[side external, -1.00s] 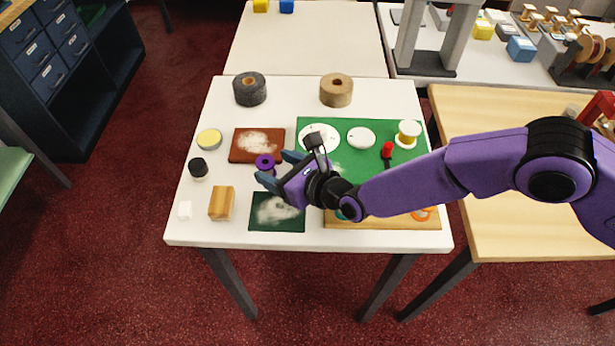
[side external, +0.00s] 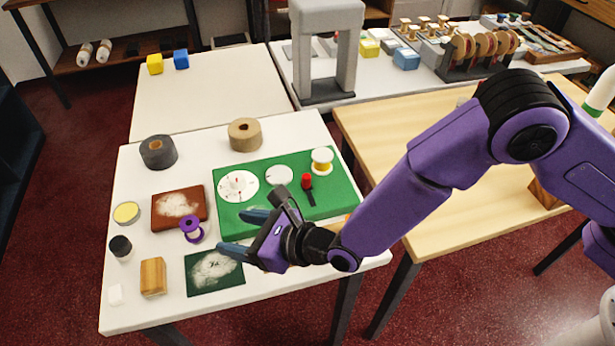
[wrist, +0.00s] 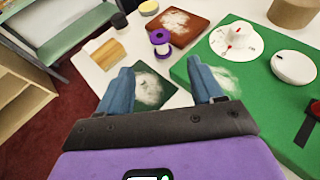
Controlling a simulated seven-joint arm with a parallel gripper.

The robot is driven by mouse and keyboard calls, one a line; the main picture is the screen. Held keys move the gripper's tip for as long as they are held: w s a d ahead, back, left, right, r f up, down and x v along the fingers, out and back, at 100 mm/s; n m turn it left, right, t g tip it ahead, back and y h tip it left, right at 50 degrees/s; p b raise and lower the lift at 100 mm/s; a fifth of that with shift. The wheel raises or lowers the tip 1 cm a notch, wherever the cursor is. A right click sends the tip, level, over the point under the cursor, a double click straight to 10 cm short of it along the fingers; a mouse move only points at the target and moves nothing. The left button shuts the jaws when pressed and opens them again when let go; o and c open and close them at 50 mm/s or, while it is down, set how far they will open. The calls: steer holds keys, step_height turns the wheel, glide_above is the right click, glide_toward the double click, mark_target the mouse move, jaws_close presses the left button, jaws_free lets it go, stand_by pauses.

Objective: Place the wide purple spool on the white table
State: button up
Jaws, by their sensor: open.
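The purple spool (side external: 191,229) stands at the near right corner of the red-brown swatch (side external: 178,205), on the white table (side external: 195,157). I cannot tell whether its base touches the swatch edge. In the wrist view the spool (wrist: 159,38) shows wide flanges and an open top, beyond my fingertips. My gripper (side external: 238,232) is open and empty, with its blue fingers apart to the right of the spool. In the wrist view my gripper (wrist: 160,68) has the dark green swatch (wrist: 152,88) below and between its fingers.
A wooden block (side external: 152,276), black-lidded jar (side external: 121,247) and yellow-topped tin (side external: 126,213) stand left. Grey (side external: 158,152) and tan rolls (side external: 245,134) stand behind.

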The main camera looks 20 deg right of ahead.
steer(key=w+d+r+m+t+h, duration=0.25)
steer(key=d+r+m, duration=0.2)
steer(key=d, duration=0.25)
steer(key=w+d+r+m+t+h, duration=0.1)
steer(key=w+d+r+m+h, duration=0.3)
steer(key=d, duration=0.3)
steer(key=s+d+r+m+g+h, duration=0.1)
steer(key=d+r+m+h, duration=0.1)
steer(key=d+m, duration=0.45)
steer(key=s+d+r+m+g+h, duration=0.15)
steer(key=d+m, duration=0.25)
steer(key=d, duration=0.5)
steer(key=s+d+m+g, duration=0.4)
steer(key=s+d+m, duration=0.3)
steer(key=s, duration=0.5)
steer(key=s+d+m+g, duration=0.5)
steer(key=s+d+m, duration=0.2)
steer(key=s+d, duration=0.5)
steer(key=shift+s+r+g, duration=0.3)
steer(key=shift+s+r, duration=0.05)
steer(key=shift+s, duration=0.2)
